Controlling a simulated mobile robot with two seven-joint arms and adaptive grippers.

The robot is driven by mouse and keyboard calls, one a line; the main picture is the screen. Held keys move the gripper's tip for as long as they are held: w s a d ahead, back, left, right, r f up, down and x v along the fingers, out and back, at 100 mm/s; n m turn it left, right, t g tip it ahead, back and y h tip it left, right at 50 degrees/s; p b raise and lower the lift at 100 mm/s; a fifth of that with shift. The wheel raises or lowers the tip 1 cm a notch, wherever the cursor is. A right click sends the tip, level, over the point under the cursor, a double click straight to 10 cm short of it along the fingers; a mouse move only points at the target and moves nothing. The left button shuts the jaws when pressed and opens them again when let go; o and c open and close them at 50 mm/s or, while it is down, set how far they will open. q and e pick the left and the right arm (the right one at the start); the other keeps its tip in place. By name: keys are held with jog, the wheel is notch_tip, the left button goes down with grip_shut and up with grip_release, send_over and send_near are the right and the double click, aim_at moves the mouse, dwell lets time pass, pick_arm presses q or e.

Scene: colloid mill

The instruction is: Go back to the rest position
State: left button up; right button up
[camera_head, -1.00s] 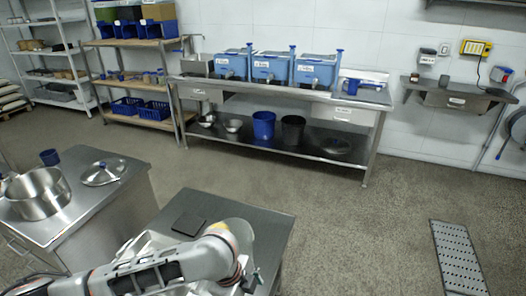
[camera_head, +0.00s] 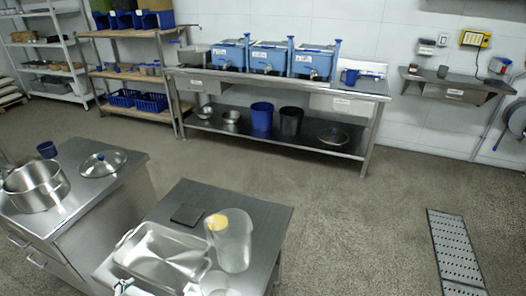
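Neither of my grippers shows clearly in the head view, and no arm crosses the picture. The near steel table (camera_head: 258,215) is in plain view at the bottom centre. On it stand a steel tray (camera_head: 162,252), a small dark flat square (camera_head: 187,214) and a clear cylindrical vessel (camera_head: 232,245) with something yellow at its upper left. Another clear item (camera_head: 215,284) is cut by the bottom edge. A small white and dark piece (camera_head: 123,286) shows at the tray's near left; I cannot tell what it is.
A long bench (camera_head: 372,88) with blue units stands at the back wall. Open floor lies right, with a floor grate (camera_head: 455,245).

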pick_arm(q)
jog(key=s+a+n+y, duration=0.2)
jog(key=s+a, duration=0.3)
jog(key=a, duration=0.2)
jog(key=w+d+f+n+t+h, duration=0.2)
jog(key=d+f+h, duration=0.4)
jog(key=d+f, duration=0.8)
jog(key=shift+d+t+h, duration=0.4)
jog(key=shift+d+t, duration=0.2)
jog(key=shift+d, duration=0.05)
